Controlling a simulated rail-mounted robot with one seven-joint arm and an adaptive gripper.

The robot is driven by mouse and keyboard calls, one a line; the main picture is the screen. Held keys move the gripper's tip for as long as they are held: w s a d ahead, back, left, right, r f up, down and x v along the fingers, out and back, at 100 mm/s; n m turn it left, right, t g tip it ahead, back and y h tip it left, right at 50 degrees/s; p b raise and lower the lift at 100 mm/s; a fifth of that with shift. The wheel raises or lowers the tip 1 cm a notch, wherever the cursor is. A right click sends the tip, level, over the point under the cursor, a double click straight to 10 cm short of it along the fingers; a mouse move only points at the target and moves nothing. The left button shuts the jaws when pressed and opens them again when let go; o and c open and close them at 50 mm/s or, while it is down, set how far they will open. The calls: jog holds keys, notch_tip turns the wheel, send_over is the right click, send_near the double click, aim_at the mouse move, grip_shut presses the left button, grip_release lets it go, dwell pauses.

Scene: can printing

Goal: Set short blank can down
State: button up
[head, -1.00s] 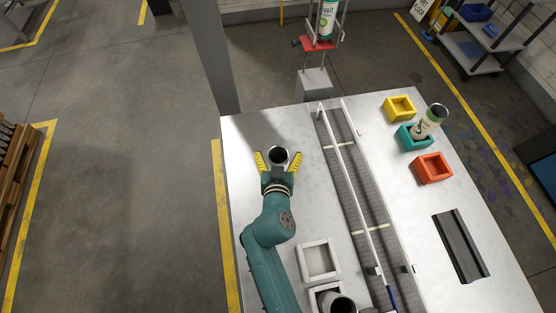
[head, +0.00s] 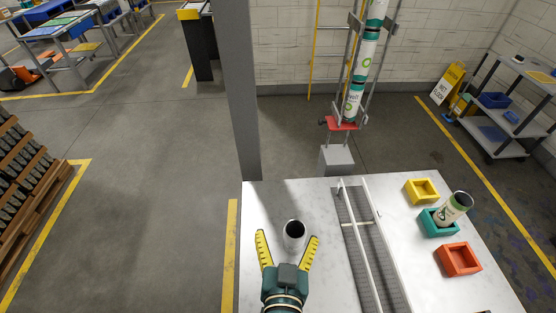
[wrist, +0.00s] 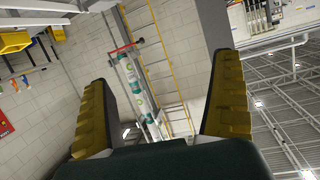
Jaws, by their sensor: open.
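The short blank can (head: 293,235) is plain silver-grey with a dark open top. It stands upright on the white table, left of the conveyor, in the head view. My gripper (head: 287,237) is open, its two yellow fingers spread wide on either side of the can. A gap shows between the palm and the can, and neither finger appears to touch it. In the wrist view my gripper (wrist: 167,105) also shows wide open, with no can visible between the fingers.
A conveyor with a white rail (head: 385,245) runs right of the can. Beyond it are a yellow box (head: 421,191), a teal box (head: 430,229) holding a printed can (head: 453,209), and an orange box (head: 459,260). A grey post (head: 240,90) rises behind the table. The table's left side is clear.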

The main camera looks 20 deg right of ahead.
jog(key=s+a+r+n+t+y, duration=0.1)
jog(key=r+t, duration=0.3)
jog(key=r, duration=1.2)
jog(key=s+a+r+n+t+y, duration=0.1)
jog(key=r+n+t+y, duration=0.3)
jog(key=r, duration=1.2)
jog(key=shift+a, duration=0.65)
